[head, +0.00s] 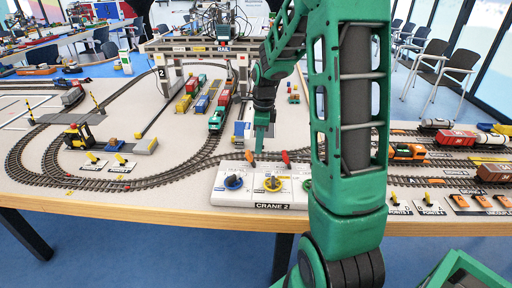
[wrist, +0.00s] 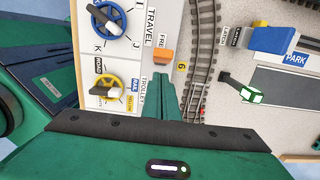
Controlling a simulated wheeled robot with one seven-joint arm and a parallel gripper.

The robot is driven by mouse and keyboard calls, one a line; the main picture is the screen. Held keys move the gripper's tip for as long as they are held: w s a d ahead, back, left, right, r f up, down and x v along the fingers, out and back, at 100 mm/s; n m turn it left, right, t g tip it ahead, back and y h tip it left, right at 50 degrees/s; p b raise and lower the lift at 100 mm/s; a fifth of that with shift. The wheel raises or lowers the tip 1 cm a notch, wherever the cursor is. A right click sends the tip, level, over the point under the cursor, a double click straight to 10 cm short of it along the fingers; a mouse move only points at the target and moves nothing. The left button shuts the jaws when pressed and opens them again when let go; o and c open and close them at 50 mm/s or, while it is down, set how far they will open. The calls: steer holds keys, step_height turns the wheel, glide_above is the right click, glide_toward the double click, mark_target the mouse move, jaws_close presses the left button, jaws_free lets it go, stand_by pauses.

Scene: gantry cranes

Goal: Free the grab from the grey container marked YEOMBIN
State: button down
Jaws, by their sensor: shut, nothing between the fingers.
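My gripper (head: 262,148) is shut and empty above the back edge of the CRANE 2 control panel (head: 262,206). In the wrist view its fingertips (wrist: 162,76) point at a small orange block (wrist: 163,56) beside a partly hidden label starting "FRE". I cannot tell whether they touch. The panel has a blue knob (wrist: 104,18) by the word TRAVEL and a yellow knob (wrist: 104,88) by the word TROLLEY. A gantry crane (head: 163,73) marked 2 stands over the tracks farther back. I cannot make out the grab or a grey container marked YEOMBIN.
Curved track (wrist: 201,50) runs just behind the panel. Coloured wagons (head: 202,103) and a green locomotive (head: 217,119) stand under the crane. More wagons (head: 455,140) and point levers (head: 428,207) are at the right.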

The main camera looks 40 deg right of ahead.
steer(key=shift+r, duration=0.55)
step_height(320, 180, up, 10)
steer(key=w+a, duration=0.1)
steer(key=shift+w+a, duration=0.15)
steer(key=shift+a, duration=0.05)
steer(key=shift+f, duration=0.1)
stand_by(0.8)
